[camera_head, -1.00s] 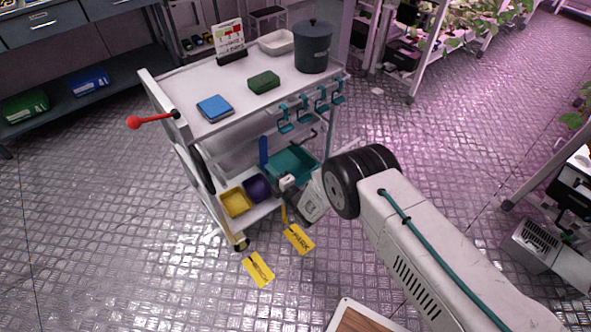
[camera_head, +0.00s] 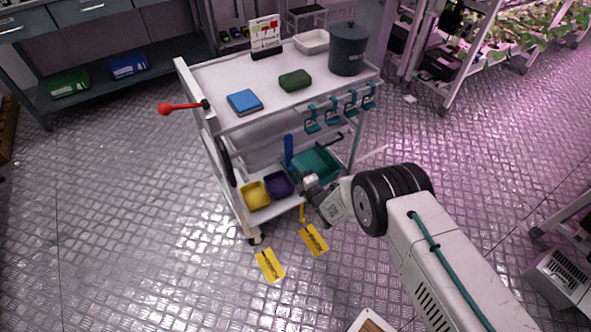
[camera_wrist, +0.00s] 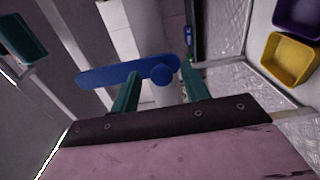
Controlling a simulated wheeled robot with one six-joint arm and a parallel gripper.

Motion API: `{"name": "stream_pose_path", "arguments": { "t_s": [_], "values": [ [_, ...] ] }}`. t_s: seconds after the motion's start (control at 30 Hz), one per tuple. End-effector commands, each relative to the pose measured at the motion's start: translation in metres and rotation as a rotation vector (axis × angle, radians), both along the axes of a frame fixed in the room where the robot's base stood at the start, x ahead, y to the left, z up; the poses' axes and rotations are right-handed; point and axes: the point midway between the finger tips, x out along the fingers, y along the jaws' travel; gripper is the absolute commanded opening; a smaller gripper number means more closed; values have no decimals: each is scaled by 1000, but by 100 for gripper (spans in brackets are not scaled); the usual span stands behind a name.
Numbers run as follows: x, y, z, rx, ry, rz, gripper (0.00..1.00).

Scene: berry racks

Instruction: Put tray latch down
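The tray latch is a blue lever (camera_head: 289,150) standing upright at the left end of the teal tray (camera_head: 322,166) on the cart's lower level. In the wrist view the blue lever (camera_wrist: 110,74) lies across the picture, with a round knob (camera_wrist: 164,75) at its right end. My gripper (camera_head: 310,181) is low at the cart's near side, in front of the teal tray. In the wrist view my gripper (camera_wrist: 160,80) has its two teal fingers apart, with the knob showing between them. I cannot tell whether the fingers touch the lever.
A yellow bin (camera_head: 255,196) and a purple bin (camera_head: 279,185) sit left of my gripper on the lower shelf. Teal hooks (camera_head: 331,112) hang above it. A red-tipped handle (camera_head: 180,107) sticks out at left. Floor at left is clear.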

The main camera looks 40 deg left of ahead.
Motion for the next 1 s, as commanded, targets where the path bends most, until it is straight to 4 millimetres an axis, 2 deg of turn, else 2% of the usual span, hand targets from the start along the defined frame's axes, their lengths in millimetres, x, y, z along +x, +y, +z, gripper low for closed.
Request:
{"name": "stream_pose_path", "arguments": {
  "t_s": [0.17,0.27,0.5,0.7,1.0],
  "values": [
    [-2,-1,-1,-2,1,2,46],
    [-4,-10,-1,-3,1,2,46],
    [-14,-50,-1,-4,2,0,46],
    [-20,-71,-1,-1,1,0,46],
    [-21,-75,-1,-1,0,1,46]
  ]
}}
